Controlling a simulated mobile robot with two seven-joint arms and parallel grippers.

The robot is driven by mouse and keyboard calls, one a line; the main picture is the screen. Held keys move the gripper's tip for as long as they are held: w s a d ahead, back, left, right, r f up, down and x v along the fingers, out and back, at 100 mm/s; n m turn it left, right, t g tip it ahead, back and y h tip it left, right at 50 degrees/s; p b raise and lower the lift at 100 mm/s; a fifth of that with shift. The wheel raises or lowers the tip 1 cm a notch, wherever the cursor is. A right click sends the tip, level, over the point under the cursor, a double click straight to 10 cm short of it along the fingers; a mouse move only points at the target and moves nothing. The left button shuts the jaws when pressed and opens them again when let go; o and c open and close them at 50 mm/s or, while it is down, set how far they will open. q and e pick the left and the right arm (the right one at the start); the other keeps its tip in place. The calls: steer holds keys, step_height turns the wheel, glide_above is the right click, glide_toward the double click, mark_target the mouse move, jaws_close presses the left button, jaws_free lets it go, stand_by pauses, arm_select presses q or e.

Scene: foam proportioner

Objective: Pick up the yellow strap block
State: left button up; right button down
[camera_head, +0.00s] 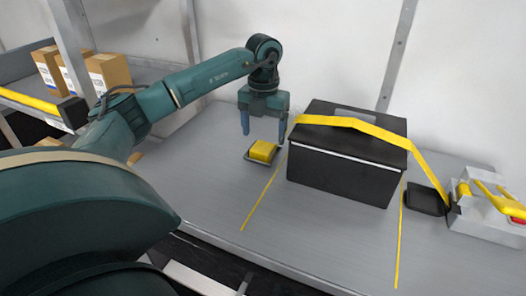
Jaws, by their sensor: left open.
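The yellow strap block (263,151) rests on a small dark base on the grey table, just left of the black box. My left gripper (263,136) points down right above the block, its two fingers apart and nothing seen between them. One finger is on the left side and the other on the right, with the tips near the block's top; I cannot tell whether they touch it. My right gripper is out of view.
A black lidded box (345,160) stands right of the block with a yellow strap (360,124) over it. A dark pad (426,199) and a grey ratchet device (488,214) lie farther right. Yellow lines mark the table (325,235). Cardboard boxes (108,72) sit on a left shelf.

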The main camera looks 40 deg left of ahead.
mark_target(262, 148)
arm_select(q)
steer(key=f, duration=0.4)
steer(key=shift+a+f, duration=0.35)
steer(key=c, duration=1.1)
steer(key=shift+r, duration=0.1)
